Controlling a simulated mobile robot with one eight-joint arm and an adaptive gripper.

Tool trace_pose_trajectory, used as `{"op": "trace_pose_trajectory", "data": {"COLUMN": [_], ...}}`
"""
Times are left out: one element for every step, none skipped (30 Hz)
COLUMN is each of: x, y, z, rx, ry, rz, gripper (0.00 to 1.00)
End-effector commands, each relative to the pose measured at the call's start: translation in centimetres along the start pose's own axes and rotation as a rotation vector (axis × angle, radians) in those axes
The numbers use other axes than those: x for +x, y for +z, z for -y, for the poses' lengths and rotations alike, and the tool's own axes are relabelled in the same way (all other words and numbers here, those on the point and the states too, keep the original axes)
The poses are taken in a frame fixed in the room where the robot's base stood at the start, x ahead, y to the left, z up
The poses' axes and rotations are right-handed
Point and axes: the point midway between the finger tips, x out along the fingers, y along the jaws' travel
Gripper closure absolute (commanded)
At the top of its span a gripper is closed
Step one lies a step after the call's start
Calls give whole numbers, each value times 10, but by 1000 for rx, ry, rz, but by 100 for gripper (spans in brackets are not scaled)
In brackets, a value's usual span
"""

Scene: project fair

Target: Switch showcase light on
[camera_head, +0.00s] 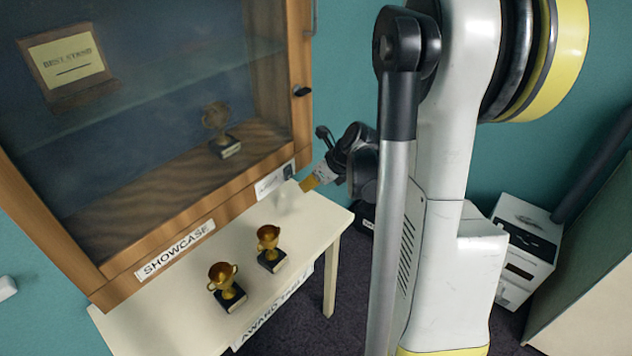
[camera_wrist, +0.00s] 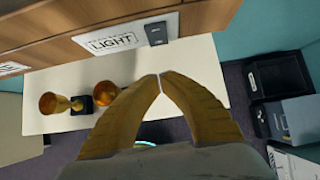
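The showcase (camera_head: 197,201) is a wood-framed glass cabinet at the left of the head view. A small dark light switch (camera_wrist: 155,28) sits on its lower wood rail, right beside a white LIGHT label (camera_wrist: 112,42); the switch also shows small in the head view (camera_head: 288,171). I cannot tell the switch's position. The showcase's inside looks dim. My gripper (camera_wrist: 158,76) has its yellow fingertips together with nothing visible between them. They lie below the switch in the wrist view, apparently apart from it. In the head view my gripper (camera_head: 309,184) is just right of the rail's right end.
A cream table (camera_head: 300,225) stands before the showcase, bearing two gold trophies (camera_head: 225,286) (camera_head: 268,248) left of my gripper. Another trophy (camera_head: 217,125) and a plaque (camera_head: 68,62) are behind the glass. A white box (camera_head: 526,245) stands on the floor at right.

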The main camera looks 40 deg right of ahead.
Motion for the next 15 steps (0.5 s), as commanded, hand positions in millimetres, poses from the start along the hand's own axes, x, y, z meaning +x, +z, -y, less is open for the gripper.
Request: {"op": "trace_pose_trajectory", "data": {"x": [13,18,22,26,28,32,34,36,38,39,40,41,42,42,42], "y": [-2,-2,4,8,12,16,18,20,23,24,25,27,27,28,28], "z": [0,0,-1,-1,0,0,0,0,0,0,0,0,0,0,0], "rx": [-2,-1,-2,-3,-2,-1,-1,-2,-2,-1,-1,0,0,1,1], "ry": [1,1,1,1,1,0,0,1,1,1,0,0,0,0,0], "rz": [0,0,1,1,0,0,0,0,0,0,0,0,0,0,0], "gripper": [100,100,100,100,100,100,100,100,100,100,100,100,100,100,100]}}
